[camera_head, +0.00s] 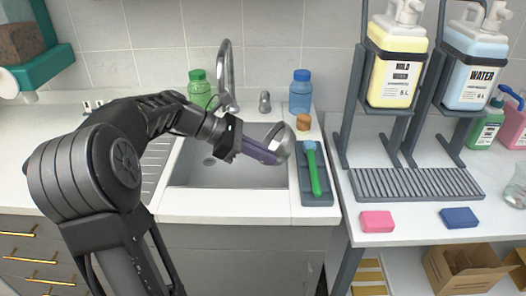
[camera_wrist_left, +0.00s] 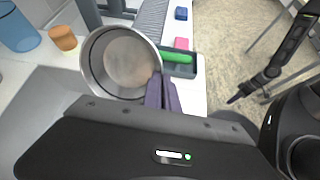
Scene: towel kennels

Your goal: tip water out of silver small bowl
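The silver small bowl (camera_head: 284,144) is at the right side of the sink basin (camera_head: 225,172), held above it and tilted over in the head view. In the left wrist view the bowl (camera_wrist_left: 122,62) shows its open inside; I cannot tell whether water is in it. My left gripper (camera_head: 274,155) has its purple fingers closed on the bowl's rim; they also show in the left wrist view (camera_wrist_left: 160,92). A dark arm part at the right of the left wrist view looks like my right gripper (camera_wrist_left: 238,97); its finger state is unclear.
A green brush (camera_head: 313,170) lies in a grey tray (camera_head: 318,198) right of the sink. The faucet (camera_head: 226,75), a green bottle (camera_head: 199,88), a blue bottle (camera_head: 300,92) and an orange-brown cup (camera_head: 303,122) stand behind. Pink (camera_head: 377,221) and blue (camera_head: 459,217) sponges lie right.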

